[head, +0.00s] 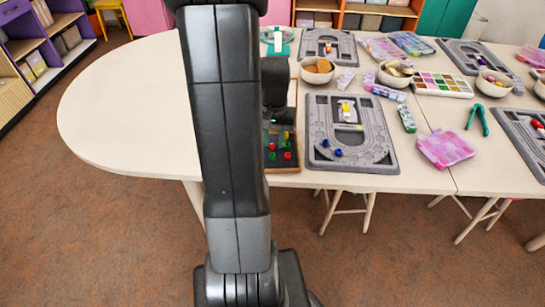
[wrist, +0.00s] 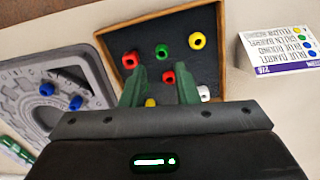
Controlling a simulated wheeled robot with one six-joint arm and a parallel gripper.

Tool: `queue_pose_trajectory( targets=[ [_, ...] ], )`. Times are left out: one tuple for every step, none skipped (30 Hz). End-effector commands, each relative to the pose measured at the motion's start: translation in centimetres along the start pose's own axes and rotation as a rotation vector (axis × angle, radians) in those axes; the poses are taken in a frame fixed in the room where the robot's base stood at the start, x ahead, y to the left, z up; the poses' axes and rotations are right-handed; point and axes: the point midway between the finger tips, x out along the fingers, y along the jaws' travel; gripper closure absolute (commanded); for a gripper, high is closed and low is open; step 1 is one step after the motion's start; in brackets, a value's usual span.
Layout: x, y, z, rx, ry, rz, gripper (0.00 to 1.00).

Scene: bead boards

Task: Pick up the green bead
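The green bead (wrist: 162,51) lies in a black-floored tray with a wooden rim (wrist: 176,10), seen in the wrist view. My gripper (wrist: 160,72) is open, its two green fingers apart. The green bead shows just beyond the fingertips, roughly centred between them. A red bead (wrist: 169,76) appears between the fingers, and another red bead (wrist: 131,60) is near the left fingertip. In the head view, my arm hides part of the tray (head: 284,170); red and green beads show there, and I cannot tell which green one is the same bead.
In the wrist view, the tray also has a yellow bead (wrist: 196,41) and a white bead (wrist: 203,93). A grey bead board (wrist: 110,68) with blue beads (wrist: 47,89) lies left. A printed card (wrist: 280,45) stands right. The table's left part (head: 120,110) is clear.

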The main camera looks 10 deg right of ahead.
Motion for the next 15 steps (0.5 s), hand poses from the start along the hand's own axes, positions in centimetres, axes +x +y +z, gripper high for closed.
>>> queue_pose_trajectory(
  targets=[
    [0.6,-0.1,0.2,0.000,-0.005,0.001,0.73],
    [1.1,-0.1,0.2,0.000,-0.006,0.001,0.73],
    [1.7,-0.2,0.3,0.000,-0.005,0.001,0.73],
    [2.2,-0.2,0.4,0.000,-0.006,0.001,0.73],
    [2.7,-0.3,0.4,0.000,-0.006,0.001,0.73],
    [3.3,-0.3,0.5,-0.001,-0.006,0.001,0.73],
    [3.7,-0.3,0.5,0.000,-0.005,0.001,0.73],
    [4.0,-0.3,0.5,0.000,-0.005,0.001,0.73],
    [4.4,-0.3,0.5,0.000,-0.005,0.001,0.73],
    [4.7,-0.3,0.4,0.000,-0.004,0.001,0.73],
    [4.8,-0.3,0.4,0.000,-0.002,0.001,0.73],
    [4.9,-0.3,0.4,0.000,-0.002,0.000,0.73],
    [5.0,-0.3,0.4,0.000,-0.002,0.000,0.73],
    [5.0,-0.3,0.4,0.000,-0.001,0.000,0.73],
    [5.0,-0.3,0.4,0.000,-0.001,0.000,0.73]
  ],
)
